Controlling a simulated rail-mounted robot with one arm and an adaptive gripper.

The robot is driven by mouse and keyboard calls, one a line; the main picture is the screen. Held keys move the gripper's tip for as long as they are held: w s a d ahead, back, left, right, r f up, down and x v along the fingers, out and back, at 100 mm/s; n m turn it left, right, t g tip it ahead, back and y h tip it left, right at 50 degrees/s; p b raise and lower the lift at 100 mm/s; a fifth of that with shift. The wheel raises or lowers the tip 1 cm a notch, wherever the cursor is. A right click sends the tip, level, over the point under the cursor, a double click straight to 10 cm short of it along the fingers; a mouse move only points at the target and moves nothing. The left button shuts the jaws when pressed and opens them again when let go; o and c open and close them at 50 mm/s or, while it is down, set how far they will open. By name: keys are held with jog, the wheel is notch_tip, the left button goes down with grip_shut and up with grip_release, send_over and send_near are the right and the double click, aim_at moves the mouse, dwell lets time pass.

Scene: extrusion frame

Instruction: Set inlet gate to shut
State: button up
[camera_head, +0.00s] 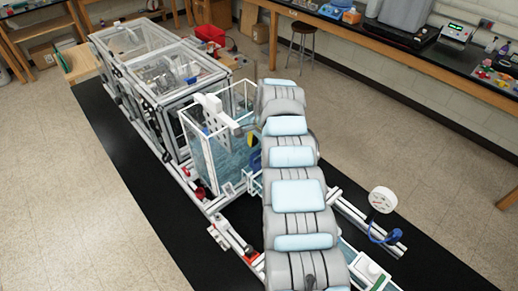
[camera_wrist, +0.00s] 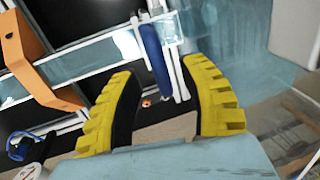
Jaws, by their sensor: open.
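In the wrist view, my gripper (camera_wrist: 158,74) has its yellow-and-black fingers spread apart. A blue bar-shaped handle (camera_wrist: 153,55) shows between the fingertips, on a pale rail with a clear block (camera_wrist: 172,28) beside its top. No finger visibly touches it, and I cannot tell its depth from the fingers. I cannot tell for certain whether this handle belongs to the inlet gate. In the head view, my arm hides most of the gripper; a yellow-and-dark finger part (camera_head: 251,140) shows at the right side of the clear water tank (camera_head: 205,150).
An orange bracket (camera_wrist: 28,62) stands left of my fingers in the wrist view. A white gauge (camera_head: 382,200) on a blue mount stands right of my arm. Framed clear enclosures (camera_head: 150,62) stand behind the tank. The black mat (camera_head: 120,150) left of the frame is bare.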

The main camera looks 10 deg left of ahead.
jog(key=shift+a+f, duration=0.1)
jog(key=shift+f, duration=0.5)
jog(key=shift+c, duration=0.2)
